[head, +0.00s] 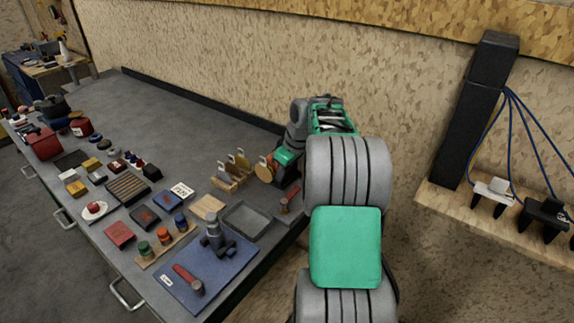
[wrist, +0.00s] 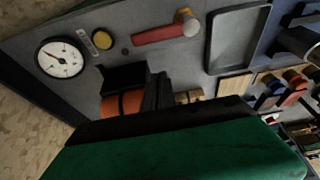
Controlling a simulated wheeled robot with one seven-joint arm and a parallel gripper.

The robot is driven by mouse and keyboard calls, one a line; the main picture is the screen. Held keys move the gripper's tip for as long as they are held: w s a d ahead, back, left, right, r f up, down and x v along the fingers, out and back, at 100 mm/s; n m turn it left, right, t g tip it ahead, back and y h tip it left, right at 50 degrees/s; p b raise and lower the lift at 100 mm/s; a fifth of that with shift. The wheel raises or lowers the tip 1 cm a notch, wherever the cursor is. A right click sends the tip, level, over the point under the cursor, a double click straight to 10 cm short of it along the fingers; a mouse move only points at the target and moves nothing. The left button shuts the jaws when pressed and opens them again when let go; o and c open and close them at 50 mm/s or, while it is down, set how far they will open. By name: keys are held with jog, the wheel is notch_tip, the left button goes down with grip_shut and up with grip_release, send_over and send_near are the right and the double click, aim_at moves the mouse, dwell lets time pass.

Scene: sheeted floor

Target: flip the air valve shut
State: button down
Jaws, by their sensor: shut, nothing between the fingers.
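The air valve appears to be the red lever (wrist: 160,32) with a pale rounded end and a brass-coloured stub, lying along the grey bench top in the wrist view. In the head view this red lever (head: 291,197) shows at the bench's right end, close beside my arm. My gripper (wrist: 158,92) is shut and empty, its dark fingers apart from the lever and below it in the wrist picture. In the head view the fingertips are mostly hidden by my arm. A white dial gauge (wrist: 61,58) sits to the left of the lever, with a yellow knob (wrist: 102,40) between them.
An orange cylinder (wrist: 122,104) is right beside my fingers. A grey tray (head: 246,220) lies near the lever. A blue mat (head: 215,270) carries a grey fitting (head: 213,236) and another red-handled item (head: 187,279). The wall stands close behind; the bench's far surface is clear.

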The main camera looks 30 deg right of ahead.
jog(key=shift+x, duration=1.05)
jog(key=shift+s+d+f+p, duration=0.15)
jog(key=shift+s+p, duration=0.1)
jog(key=shift+p, duration=0.05)
jog(key=s, duration=0.2)
jog(key=shift+s+d, duration=0.35)
jog(key=shift+d, duration=0.05)
jog(key=shift+s+f, duration=0.1)
jog(key=shift+s, duration=0.1)
jog(key=shift+d, duration=0.15)
